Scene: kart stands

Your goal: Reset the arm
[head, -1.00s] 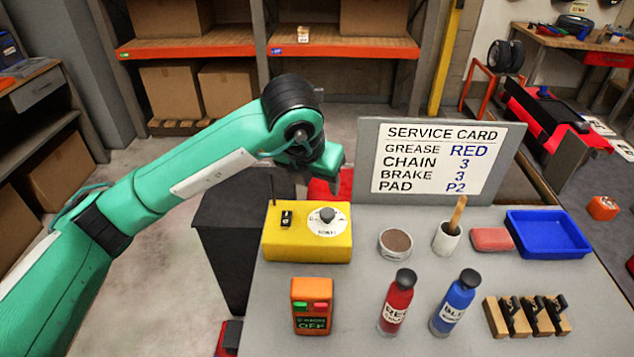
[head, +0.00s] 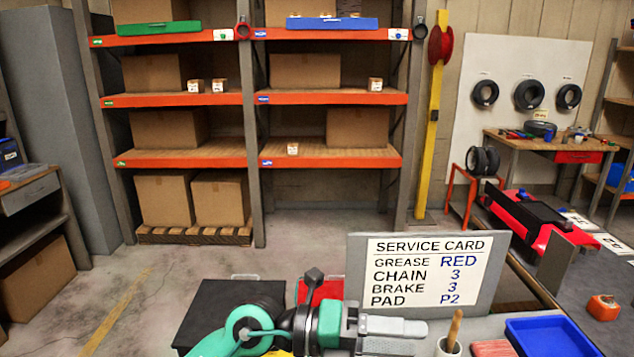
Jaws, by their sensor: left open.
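My left gripper (head: 420,337) is low in the head view, in front of the service card (head: 424,272) and above the grey bench. Its grey fingers point right and are apart, with nothing seen between them. My green left arm is folded, with its wrist at the bottom middle of the view. The arm hides most of a yellow box on the bench. My right gripper is not in view.
A wooden-handled brush (head: 454,328) and a blue tray (head: 548,338) are right of the gripper. A pink block (head: 493,348) lies between them. A black bin (head: 232,308) stands left of the bench. Orange shelves (head: 200,159) are behind, with open floor before them.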

